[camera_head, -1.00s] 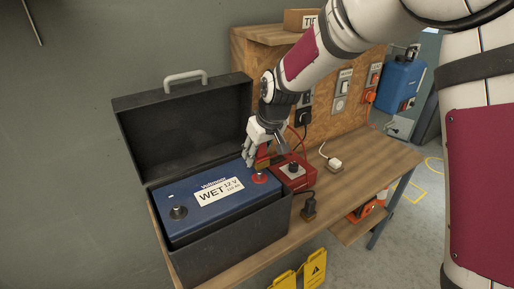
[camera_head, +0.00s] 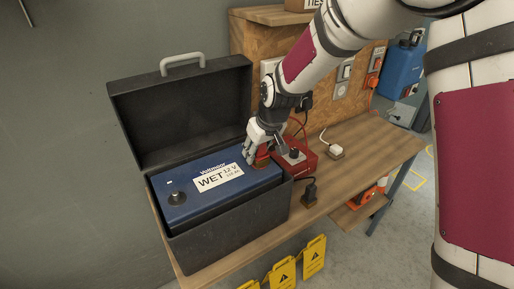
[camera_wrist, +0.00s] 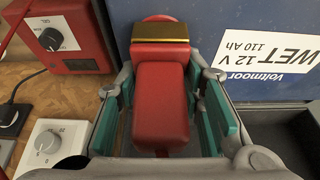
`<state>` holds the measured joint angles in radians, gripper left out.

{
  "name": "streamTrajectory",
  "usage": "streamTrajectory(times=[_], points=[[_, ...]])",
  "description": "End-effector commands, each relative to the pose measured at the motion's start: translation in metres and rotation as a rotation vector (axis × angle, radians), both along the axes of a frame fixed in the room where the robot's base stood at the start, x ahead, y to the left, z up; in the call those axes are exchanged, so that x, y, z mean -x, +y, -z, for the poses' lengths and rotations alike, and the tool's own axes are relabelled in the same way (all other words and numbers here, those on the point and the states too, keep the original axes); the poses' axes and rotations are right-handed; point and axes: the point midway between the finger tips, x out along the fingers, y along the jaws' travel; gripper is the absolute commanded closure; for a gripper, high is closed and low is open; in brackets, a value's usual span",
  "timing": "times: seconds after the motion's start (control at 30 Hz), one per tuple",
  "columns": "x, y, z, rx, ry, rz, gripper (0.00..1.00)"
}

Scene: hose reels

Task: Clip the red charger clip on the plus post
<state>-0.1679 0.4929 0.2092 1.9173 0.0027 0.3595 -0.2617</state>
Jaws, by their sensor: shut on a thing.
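The blue battery (camera_head: 230,196), labelled WET 12 V, sits in an open black box (camera_head: 225,232). My gripper (camera_head: 258,160) is over the battery's right end, pointing down. In the wrist view my gripper (camera_wrist: 165,75) has its teal-padded fingers on both sides of the red charger clip (camera_wrist: 160,105) and is shut on it. The clip's brass jaw (camera_wrist: 160,33) points at a red ring (camera_wrist: 158,17) on the battery top, which shows just beyond it. The clip hides the plus post, so I cannot tell whether the jaw touches it. The dark minus post (camera_head: 178,197) is bare at the left.
The red charger (camera_head: 299,158) stands on the wooden bench (camera_head: 345,170), right beside the box. The box lid (camera_head: 180,118) stands open behind. Yellow signs (camera_head: 284,272) are below the front edge.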

Motion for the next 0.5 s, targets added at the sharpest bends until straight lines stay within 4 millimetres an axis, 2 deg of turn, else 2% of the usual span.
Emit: streamTrajectory(times=[0.33, 0.37, 0.43, 0.5], points=[[0.0000, 0.0001, 0.0009, -0.001, -0.001, 0.000, 0.96], [0.0000, 0.0001, 0.0009, -0.001, -0.001, 0.000, 0.61], [0.0000, 0.0001, 0.0009, -0.001, -0.001, 0.000, 0.45], [0.0000, 0.0001, 0.0009, -0.001, -0.001, 0.000, 0.42]])
